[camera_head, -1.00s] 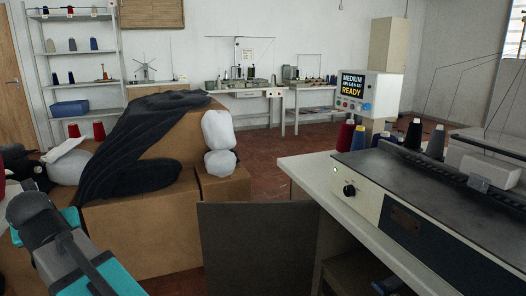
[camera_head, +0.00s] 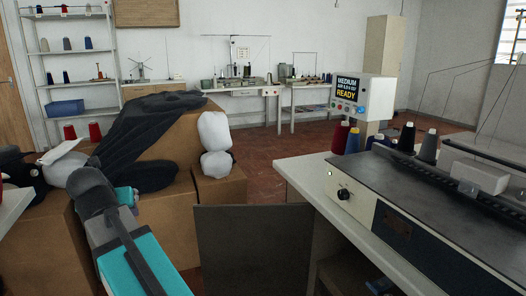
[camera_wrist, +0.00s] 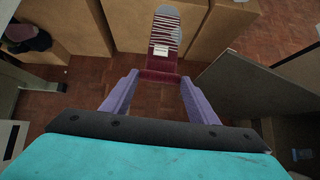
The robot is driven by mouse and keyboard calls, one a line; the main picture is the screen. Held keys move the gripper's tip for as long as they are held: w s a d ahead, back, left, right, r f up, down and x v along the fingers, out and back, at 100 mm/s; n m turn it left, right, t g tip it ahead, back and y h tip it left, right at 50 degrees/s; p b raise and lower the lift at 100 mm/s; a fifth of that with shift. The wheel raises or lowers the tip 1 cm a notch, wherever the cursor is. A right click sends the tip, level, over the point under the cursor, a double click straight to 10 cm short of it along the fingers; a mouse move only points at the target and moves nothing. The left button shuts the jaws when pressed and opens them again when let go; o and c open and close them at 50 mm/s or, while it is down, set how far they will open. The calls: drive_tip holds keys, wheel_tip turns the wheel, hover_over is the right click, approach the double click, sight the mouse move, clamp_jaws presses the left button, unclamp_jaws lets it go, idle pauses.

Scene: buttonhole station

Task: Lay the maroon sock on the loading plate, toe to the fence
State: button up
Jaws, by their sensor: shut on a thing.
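The maroon sock (camera_wrist: 163,66) is in the wrist view, with a maroon band near my gripper, a small white label and a maroon-and-white striped part reaching away. My gripper (camera_wrist: 161,80) has its two purple fingers on either side of the maroon band and is shut on it. The sock hangs over the floor and boxes, clear of any table. Only my arm shows at the lower left of the head view; the sock and fingers are hidden there. A long dark machine (camera_head: 430,185) stands on the right-hand bench.
Cardboard boxes (camera_head: 219,190) with dark fabric (camera_head: 150,130) stand at left. A dark upright panel (camera_head: 253,250) stands between them and the white bench (camera_head: 300,170). Thread cones (camera_head: 407,138) and a display reading READY (camera_head: 350,88) are behind the machine. Red floor lies open beyond.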

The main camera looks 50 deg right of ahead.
drive_tip(key=s+d+r+m+g+h+p, duration=0.2)
drive_tip(key=s+d+r+m+g+p, duration=0.15)
drive_tip(key=s+d, duration=0.8)
drive_tip(key=s+d+r+m+g+h+p, duration=0.1)
drive_tip(key=s+d+r+m+g+p, duration=0.25)
drive_tip(key=s+d, duration=0.85)
drive_tip(key=s+d+r+m+g+p, duration=0.1)
drive_tip(key=s+d+r+m, duration=0.1)
drive_tip(key=s, duration=0.6)
drive_tip(key=s+d+r+m+g+p, duration=0.2)
drive_tip(key=s+d+r+m, duration=0.1)
drive_tip(key=s+d, duration=0.4)
drive_tip(key=s+d+r+m+g+p, duration=0.2)
drive_tip(key=s+d+r+m, duration=0.1)
drive_tip(key=s, duration=0.7)
drive_tip(key=shift+d+r+m+y, duration=0.3)
drive_tip(key=shift+d+m, duration=0.5)
drive_tip(key=shift+m, duration=0.3)
drive_tip(key=shift+d+r+p, duration=0.1)
drive_tip(key=shift+d+p, duration=0.05)
drive_tip(key=shift+p, duration=0.4)
drive_tip(key=d+p, duration=0.1)
drive_tip(key=p, duration=0.1)
drive_tip(key=w+d+p, duration=0.1)
drive_tip(key=d+p, duration=0.1)
drive_tip(key=w+d+p, duration=0.1)
drive_tip(key=d+p, duration=0.1)
drive_tip(key=shift+f, duration=0.2)
